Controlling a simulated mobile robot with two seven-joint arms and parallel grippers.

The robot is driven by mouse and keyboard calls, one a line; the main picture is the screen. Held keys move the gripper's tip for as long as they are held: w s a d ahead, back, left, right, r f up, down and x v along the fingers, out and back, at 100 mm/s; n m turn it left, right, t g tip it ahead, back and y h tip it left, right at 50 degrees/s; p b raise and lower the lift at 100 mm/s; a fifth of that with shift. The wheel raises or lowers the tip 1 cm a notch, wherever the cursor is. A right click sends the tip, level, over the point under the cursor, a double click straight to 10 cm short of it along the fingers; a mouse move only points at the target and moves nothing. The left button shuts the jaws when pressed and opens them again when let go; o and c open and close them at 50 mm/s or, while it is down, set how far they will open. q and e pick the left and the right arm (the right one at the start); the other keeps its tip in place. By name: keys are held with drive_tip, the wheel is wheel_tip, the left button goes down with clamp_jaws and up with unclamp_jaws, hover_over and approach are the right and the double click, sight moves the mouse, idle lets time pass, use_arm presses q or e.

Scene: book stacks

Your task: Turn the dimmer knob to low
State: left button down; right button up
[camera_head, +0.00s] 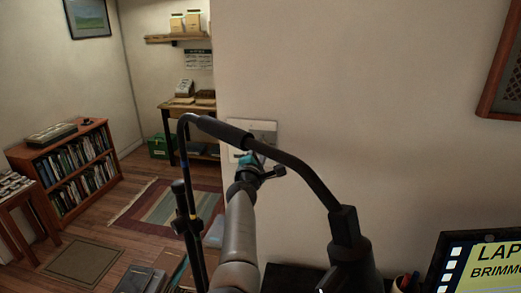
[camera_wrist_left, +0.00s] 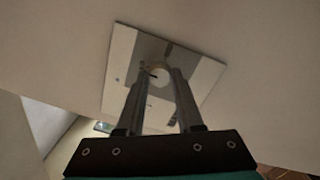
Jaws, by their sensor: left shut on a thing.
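A pale square dimmer plate (camera_head: 266,127) is on the cream wall, partly hidden behind my left gripper (camera_head: 252,157) and a black bent stand. My left gripper's two fingers (camera_wrist_left: 160,82) reach to the plate and are closed on the knob, one on each side. A small dark mark shows on the knob, but its exact setting is hard to read. My right gripper is not in view.
A black bent-arm stand (camera_head: 297,167) crosses close in front of the plate and my left arm. A low bookcase (camera_head: 60,140), a rug (camera_head: 165,207) and a far desk (camera_head: 170,107) are at left.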

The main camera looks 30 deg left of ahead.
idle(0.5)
use_arm(q)
drive_tip(key=c, duration=0.6)
unclamp_jaws()
drive_tip(key=shift+o, duration=0.2)
